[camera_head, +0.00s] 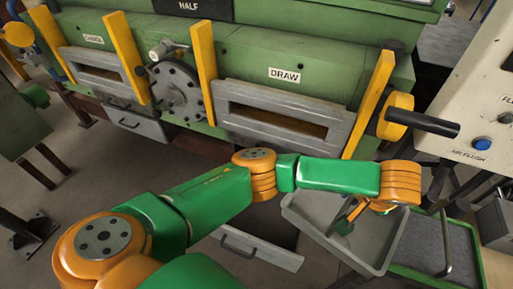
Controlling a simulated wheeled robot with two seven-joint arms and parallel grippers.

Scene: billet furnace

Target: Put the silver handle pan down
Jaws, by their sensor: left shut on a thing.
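A grey, shallow, open pan (377,260) shows at the lower right, below the end of my left arm. It looks tilted. My left gripper (346,222) reaches down over the pan's inside. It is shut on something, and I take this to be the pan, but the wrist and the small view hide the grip. I cannot make out a silver handle in the grip. My right gripper is not in view.
A green furnace front carries a DRAW slot (275,121) and yellow posts. A grey drawer (262,251) with a handle sits low in the middle. A green-edged tray (463,250) lies right of the pan, below a control panel (480,110).

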